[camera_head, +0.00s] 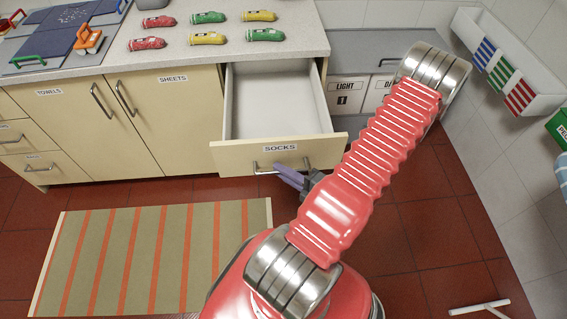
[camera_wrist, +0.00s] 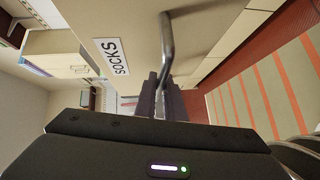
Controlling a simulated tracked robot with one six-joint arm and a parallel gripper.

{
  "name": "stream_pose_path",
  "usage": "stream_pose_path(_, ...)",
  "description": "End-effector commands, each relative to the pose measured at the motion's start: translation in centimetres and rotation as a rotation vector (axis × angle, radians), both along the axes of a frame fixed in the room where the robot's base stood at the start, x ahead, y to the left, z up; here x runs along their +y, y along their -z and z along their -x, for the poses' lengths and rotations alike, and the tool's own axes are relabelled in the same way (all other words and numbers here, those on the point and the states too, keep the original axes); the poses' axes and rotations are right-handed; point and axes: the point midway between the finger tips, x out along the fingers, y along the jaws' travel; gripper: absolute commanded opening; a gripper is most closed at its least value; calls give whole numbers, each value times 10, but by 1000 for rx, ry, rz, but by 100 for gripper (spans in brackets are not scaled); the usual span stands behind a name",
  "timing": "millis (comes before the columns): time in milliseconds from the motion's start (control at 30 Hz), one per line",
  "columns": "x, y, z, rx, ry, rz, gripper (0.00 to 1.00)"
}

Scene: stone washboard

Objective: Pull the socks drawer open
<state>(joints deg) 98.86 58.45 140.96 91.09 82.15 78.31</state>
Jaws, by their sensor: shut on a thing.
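The socks drawer (camera_head: 230,155) stands pulled well out of the counter unit in the head view, with its white inside showing empty. Its front carries a SOCKS label (camera_head: 280,149) and a metal bar handle (camera_head: 262,169). My gripper (camera_head: 283,172) is at the handle, its purple-grey fingers shut on it. In the wrist view, the handle (camera_wrist: 166,45) runs down between the fingers of my gripper (camera_wrist: 160,90), and the drawer front (camera_wrist: 130,25) lies behind it.
Closed TOWELS (camera_head: 60,115) and SHEETS (camera_head: 180,120) doors are left of the drawer. Several rolled socks (camera_head: 207,38) lie on the counter above. A striped mat (camera_head: 150,255) covers the floor at left. LIGHT and dark bins (camera_head: 345,95) stand at right.

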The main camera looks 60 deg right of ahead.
Motion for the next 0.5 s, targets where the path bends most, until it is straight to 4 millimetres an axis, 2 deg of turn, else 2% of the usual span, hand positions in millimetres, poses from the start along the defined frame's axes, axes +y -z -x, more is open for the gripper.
stream_pose_path(33, 7, 2, -1, 5, -13, -11, 0)
stream_pose_path(300, 7, 2, -1, 5, -13, -11, 0)
stream_pose_path(333, 7, 2, -1, 5, -13, -11, 10)
stream_pose_path(500, 5, 2, 0, 4, -9, -9, 22)
